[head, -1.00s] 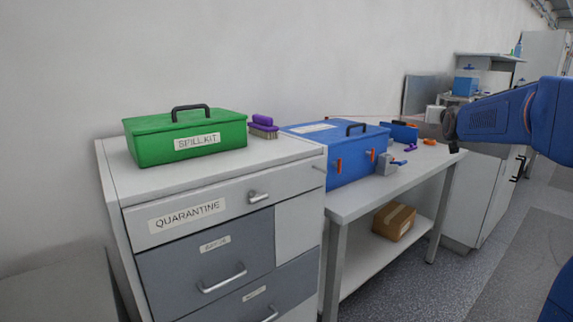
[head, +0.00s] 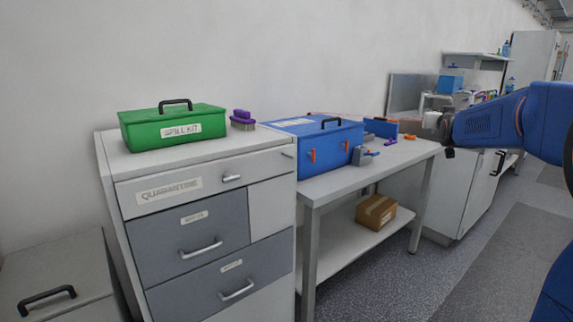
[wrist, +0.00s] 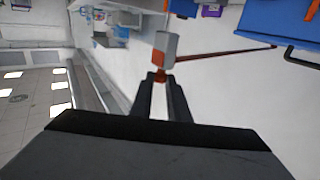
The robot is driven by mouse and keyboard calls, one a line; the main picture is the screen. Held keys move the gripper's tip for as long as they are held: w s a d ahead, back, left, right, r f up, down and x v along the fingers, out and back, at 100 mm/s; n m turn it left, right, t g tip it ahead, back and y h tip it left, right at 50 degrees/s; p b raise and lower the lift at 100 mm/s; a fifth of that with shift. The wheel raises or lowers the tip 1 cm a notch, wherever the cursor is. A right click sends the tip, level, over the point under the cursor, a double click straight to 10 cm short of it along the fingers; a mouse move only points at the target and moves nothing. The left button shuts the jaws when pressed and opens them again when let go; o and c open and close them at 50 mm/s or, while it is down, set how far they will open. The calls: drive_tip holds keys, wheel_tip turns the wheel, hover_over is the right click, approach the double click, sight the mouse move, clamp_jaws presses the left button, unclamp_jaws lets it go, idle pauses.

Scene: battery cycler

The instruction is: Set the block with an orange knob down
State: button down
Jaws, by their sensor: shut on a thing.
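The block with an orange knob (wrist: 166,46) shows in the wrist view as a pale grey block with an orange knob at its near end. My gripper (wrist: 161,82) is shut on that knob, and the block sticks out ahead of the fingertips. In the head view my gripper (head: 446,132) is at the right, in front of the far end of the workbench (head: 345,181). A pale shape by the jaws there looks like the held block, partly hidden. I cannot tell its height over the bench from these views.
A blue box with orange latches (head: 328,150) stands on the bench, beside a small grey device (head: 364,157). Small orange (head: 410,137) and purple (head: 390,142) items lie farther right. A cardboard box (head: 376,211) sits on the lower shelf. The bench's front strip looks clear.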

drive_tip(key=w+a+f+y, duration=0.15)
drive_tip(key=w+f, duration=0.35)
drive_tip(key=f, duration=0.6)
drive_tip(key=w+a+f, duration=0.3)
drive_tip(key=w+f, duration=0.2)
drive_tip(key=f, duration=0.6)
drive_tip(key=w+a+f+n+y, duration=0.1)
drive_tip(key=a+f, duration=0.2)
drive_tip(key=f, duration=0.8)
drive_tip(key=w+a+f+n, duration=0.1)
drive_tip(key=a+f, duration=0.2)
drive_tip(key=f, duration=0.7)
drive_tip(key=s+a+f+y, duration=0.1)
drive_tip(key=s+a+f, duration=0.2)
drive_tip(key=f, duration=0.6)
drive_tip(key=s+a+f, duration=0.4)
drive_tip(key=f, duration=0.4)
drive_tip(key=s+a+f+y, duration=0.1)
drive_tip(key=s+a+f, duration=0.2)
drive_tip(key=f, duration=0.6)
drive_tip(key=s+r+n, duration=0.1)
drive_tip(key=s, duration=0.7)
drive_tip(key=shift+a+r+t, duration=0.25)
drive_tip(key=shift+a+t, duration=0.05)
drive_tip(key=shift+a, duration=0.05)
drive_tip(key=shift+s+y, duration=0.1)
drive_tip(key=shift+y, duration=0.15)
